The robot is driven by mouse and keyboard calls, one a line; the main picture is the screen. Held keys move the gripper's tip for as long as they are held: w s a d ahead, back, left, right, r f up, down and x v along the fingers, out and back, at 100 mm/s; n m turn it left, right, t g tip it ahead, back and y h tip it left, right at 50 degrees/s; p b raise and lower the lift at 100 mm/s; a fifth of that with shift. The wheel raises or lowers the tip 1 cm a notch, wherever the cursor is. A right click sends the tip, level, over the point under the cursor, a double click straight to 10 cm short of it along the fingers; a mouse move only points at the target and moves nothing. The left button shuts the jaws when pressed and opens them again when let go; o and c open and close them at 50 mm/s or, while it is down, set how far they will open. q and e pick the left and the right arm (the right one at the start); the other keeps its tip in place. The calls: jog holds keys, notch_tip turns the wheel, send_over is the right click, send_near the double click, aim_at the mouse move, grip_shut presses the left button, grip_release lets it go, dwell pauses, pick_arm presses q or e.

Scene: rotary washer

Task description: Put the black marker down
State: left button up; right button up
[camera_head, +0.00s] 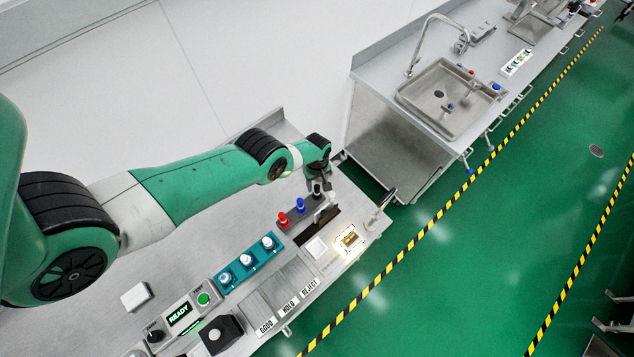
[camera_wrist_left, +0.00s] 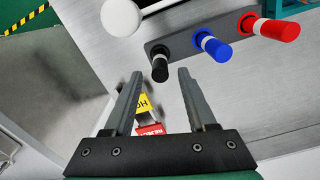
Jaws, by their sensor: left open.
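The black marker (camera_wrist_left: 160,66) stands in a dark grey holder (camera_wrist_left: 185,45), beside a blue marker (camera_wrist_left: 212,44) and a red marker (camera_wrist_left: 270,28). My left gripper (camera_wrist_left: 160,73) is open, and the black marker's end shows between its fingertips; neither finger visibly touches it. In the head view my left gripper (camera_head: 326,187) is over the far end of the holder, close to the black marker (camera_head: 317,189) and past the blue marker (camera_head: 300,205) and red marker (camera_head: 283,219). My right gripper is not in view.
A teal rack (camera_head: 247,262) with several white-topped items stands nearer on the bench. Trays labelled GOOD, HOLD and REJECT (camera_head: 310,285) lie beside it. A lit plate (camera_head: 348,239) is near the bench edge. A sink (camera_head: 447,97) stands across a gap.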

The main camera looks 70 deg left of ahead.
pick_arm(q)
notch_tip(320, 180, up, 5)
jog(key=p, duration=0.3)
jog(key=shift+r, duration=0.2)
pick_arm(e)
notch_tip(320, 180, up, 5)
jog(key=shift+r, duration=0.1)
pick_arm(q)
jog(key=shift+f, duration=0.1)
